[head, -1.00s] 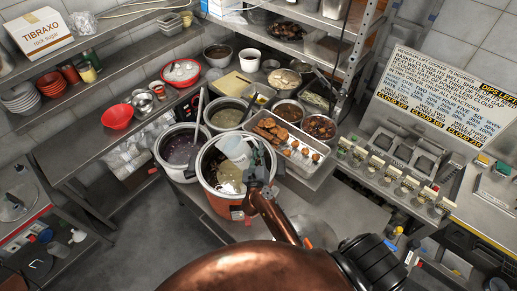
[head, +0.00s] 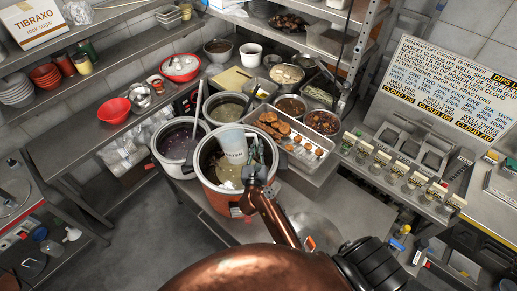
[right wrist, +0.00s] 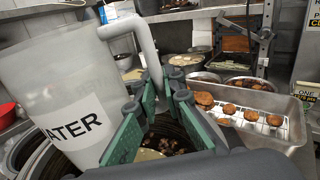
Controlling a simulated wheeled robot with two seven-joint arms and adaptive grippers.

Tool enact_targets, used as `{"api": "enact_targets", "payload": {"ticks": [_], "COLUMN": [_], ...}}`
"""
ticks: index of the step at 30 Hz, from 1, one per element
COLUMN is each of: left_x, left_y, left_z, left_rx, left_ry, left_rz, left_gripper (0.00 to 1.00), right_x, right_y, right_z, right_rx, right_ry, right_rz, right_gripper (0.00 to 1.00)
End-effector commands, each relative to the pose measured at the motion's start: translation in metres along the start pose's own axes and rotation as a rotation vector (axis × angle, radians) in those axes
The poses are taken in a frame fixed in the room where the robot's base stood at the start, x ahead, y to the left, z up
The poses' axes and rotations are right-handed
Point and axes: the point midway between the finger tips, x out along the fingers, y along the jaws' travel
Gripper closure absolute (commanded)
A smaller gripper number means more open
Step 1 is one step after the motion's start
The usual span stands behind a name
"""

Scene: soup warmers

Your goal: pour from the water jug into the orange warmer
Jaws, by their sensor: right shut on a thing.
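The water jug (head: 232,140) is pale and translucent, with a label reading WATER, and stands nearly upright over the orange warmer. It fills the left of the right wrist view (right wrist: 50,85). My right gripper (head: 256,160) is shut on the jug's handle (right wrist: 147,45); its green-padded fingers (right wrist: 165,90) show in the wrist view. The orange warmer (head: 220,203) has a pale rim and stands at the front of the counter, with pale and dark contents partly hidden by the jug and gripper. I cannot see any stream of water. My left gripper is not in view.
A second warmer (head: 180,147) with purple-dark soup stands left, and a green-soup pot (head: 226,106) behind. A metal tray (head: 312,180) of fried pieces lies close right of my gripper. A red bowl (head: 115,111) sits on the left counter.

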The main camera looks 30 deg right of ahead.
Motion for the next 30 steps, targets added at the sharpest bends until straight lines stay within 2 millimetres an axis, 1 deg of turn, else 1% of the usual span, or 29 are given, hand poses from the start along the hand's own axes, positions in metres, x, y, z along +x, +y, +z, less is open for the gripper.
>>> {"api": "enact_targets", "payload": {"ticks": [1,8,9,10,18,22,30], "left_x": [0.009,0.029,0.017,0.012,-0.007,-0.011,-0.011], "left_y": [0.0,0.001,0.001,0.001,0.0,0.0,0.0], "left_z": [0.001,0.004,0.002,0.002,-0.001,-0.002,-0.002], "left_rx": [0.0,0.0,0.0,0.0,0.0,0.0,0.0], "left_ry": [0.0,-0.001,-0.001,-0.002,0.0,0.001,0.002], "left_rz": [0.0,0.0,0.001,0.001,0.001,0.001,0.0], "left_gripper": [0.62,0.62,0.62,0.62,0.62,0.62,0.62], "right_x": [0.0,0.001,0.001,0.001,0.001,0.001,0.001], "right_y": [0.004,0.013,0.011,0.01,0.009,0.008,0.008], "right_z": [-0.004,-0.016,-0.005,-0.001,0.016,0.019,0.018], "right_rx": [0.033,0.136,0.131,0.13,0.128,0.128,0.127], "right_ry": [-0.006,-0.008,-0.008,-0.008,-0.009,-0.009,-0.008], "right_rz": [0.001,0.002,0.002,0.002,0.002,0.002,0.002], "right_gripper": [1.0,1.0,1.0,1.0,1.0,1.0,1.0]}}
